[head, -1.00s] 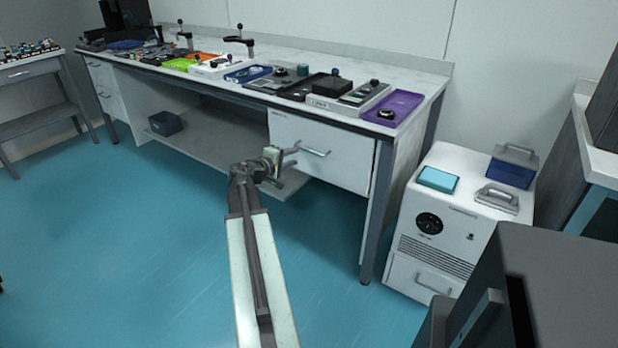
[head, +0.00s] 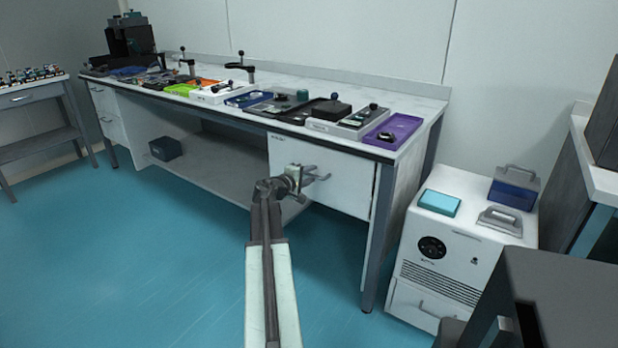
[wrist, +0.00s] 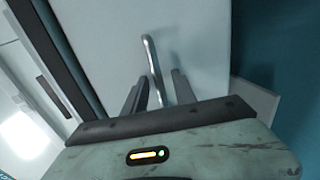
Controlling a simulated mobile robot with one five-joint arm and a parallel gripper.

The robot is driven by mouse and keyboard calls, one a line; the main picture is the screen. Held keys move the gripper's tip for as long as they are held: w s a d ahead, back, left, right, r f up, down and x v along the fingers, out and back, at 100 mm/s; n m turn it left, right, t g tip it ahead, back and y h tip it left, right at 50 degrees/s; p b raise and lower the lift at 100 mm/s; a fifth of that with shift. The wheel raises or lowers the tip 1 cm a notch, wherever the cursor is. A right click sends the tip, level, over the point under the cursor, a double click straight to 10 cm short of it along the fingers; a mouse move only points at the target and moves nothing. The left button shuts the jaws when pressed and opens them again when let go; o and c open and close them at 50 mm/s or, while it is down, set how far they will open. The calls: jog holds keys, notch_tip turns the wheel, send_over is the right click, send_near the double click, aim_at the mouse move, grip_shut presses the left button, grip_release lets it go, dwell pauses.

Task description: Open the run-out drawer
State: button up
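The drawer (head: 345,190) is the white front with a bar handle (head: 320,177) under the right end of the long bench. Its front looks flush with the bench. My gripper (head: 306,178) is at the handle in the head view and hides part of it. In the wrist view the two dark fingers (wrist: 160,90) are apart. The metal handle (wrist: 151,60) runs between them, with the pale drawer front (wrist: 195,45) behind. A gap shows on the right of the handle; I cannot tell whether the left finger touches it.
The long bench (head: 420,113) carries trays and instruments, including a purple tray (head: 392,132). A white cabinet unit (head: 455,245) stands right of it. A dark box-like surface (head: 570,290) fills the lower right. The blue floor (head: 150,260) in front of the bench is clear.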

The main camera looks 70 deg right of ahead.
grip_shut()
dwell(1.2)
